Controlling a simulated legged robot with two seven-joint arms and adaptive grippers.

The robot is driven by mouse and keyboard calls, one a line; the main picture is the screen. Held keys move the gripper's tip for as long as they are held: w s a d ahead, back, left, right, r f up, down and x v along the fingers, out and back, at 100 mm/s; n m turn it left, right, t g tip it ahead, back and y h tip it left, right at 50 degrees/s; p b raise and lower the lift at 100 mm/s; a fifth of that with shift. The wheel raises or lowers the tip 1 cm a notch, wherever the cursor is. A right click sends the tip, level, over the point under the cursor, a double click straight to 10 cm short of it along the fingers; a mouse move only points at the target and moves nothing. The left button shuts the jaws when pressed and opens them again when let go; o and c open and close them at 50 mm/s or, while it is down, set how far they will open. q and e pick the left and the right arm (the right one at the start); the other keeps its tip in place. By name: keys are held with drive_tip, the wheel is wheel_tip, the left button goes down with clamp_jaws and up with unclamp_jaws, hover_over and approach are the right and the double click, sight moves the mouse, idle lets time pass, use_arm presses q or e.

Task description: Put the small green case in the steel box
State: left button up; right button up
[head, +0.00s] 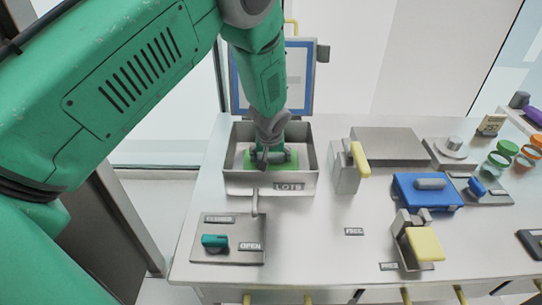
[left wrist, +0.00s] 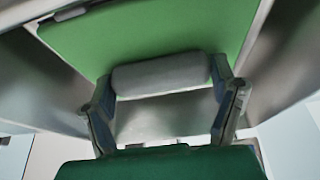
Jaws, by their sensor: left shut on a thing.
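The small green case (left wrist: 150,35) has a grey handle (left wrist: 160,74) and fills the top of the left wrist view. In the head view the case (head: 262,163) shows as a green patch within the walls of the steel box (head: 240,183), partly hidden by my gripper. The steel box is open, with a label reading LOTS on its front. My left gripper (head: 270,157) reaches down into the box and is shut on the case's handle. In the left wrist view its fingers (left wrist: 165,118) are at both ends of the handle. My right gripper is not in view.
A lid with a blue frame (head: 300,75) stands upright behind the box. A panel with a teal knob (head: 215,241) lies in front. A yellow-handled block (head: 347,168) and a blue case (head: 427,191) are to the right. Bare table (head: 310,260) lies in front of the box's right side.

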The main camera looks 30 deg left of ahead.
use_arm(q)
drive_tip(key=o, duration=1.5)
drive_tip(key=shift+d, duration=0.1)
drive_tip(key=shift+s+d+r, duration=0.1)
drive_tip(key=shift+r, duration=0.2)
drive_tip(key=v, duration=1.1)
drive_tip(key=shift+s+r+b, duration=0.1)
drive_tip(key=shift+r+b, duration=0.1)
drive_tip(key=shift+b, duration=0.1)
